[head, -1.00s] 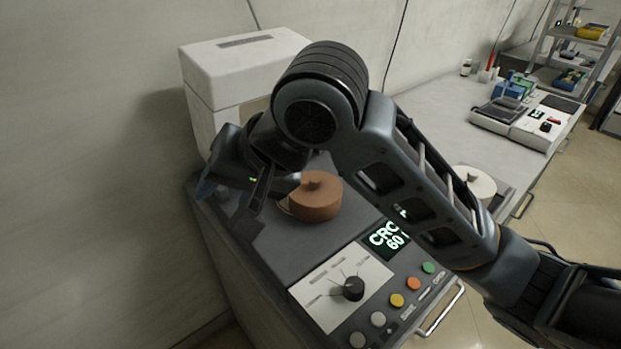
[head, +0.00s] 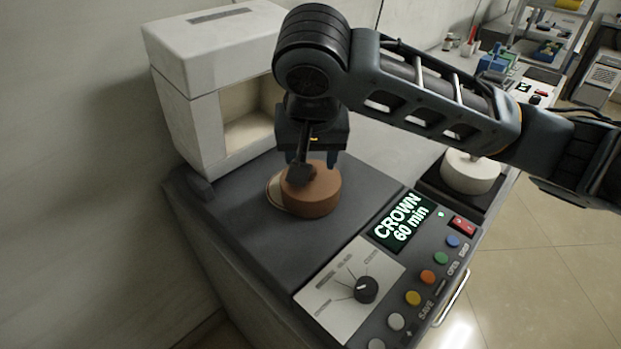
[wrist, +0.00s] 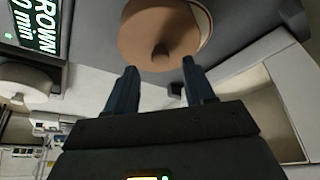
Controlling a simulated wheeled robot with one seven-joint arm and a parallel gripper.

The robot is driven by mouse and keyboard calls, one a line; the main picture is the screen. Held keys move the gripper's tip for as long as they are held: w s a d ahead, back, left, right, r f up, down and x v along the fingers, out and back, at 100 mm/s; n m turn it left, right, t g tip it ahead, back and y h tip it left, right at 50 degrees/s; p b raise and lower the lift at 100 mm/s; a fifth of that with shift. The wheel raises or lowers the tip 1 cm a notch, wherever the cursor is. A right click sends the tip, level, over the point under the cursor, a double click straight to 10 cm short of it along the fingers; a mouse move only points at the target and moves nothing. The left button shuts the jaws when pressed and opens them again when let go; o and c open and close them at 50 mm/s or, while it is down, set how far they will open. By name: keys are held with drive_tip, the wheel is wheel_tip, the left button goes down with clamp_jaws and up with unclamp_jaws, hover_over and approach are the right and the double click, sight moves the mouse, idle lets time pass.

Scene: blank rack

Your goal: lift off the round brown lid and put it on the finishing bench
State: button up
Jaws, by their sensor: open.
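The round brown lid (head: 312,194) lies on the dark grey top of the machine, with a small knob at its centre. A pale round rim (head: 274,192) shows beside and under its left edge. In the wrist view the lid (wrist: 150,28) is just past my fingertips, and its knob points toward the gap between them. My gripper (head: 305,168) is above the lid in the head view and hides part of its top. In the wrist view my gripper (wrist: 160,70) has its two fingers apart, with nothing between them.
A white box-like housing (head: 165,60) with an open front stands behind the lid. A control panel (head: 350,285) with a dial, coloured buttons and a "CROWN 60 min" display (head: 400,222) is in front. A white round knobbed piece (head: 468,172) sits at right. A cluttered bench (head: 500,65) is further back.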

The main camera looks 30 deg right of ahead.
sight(311, 176)
drive_tip(key=shift+x, duration=1.6)
clamp_jaws()
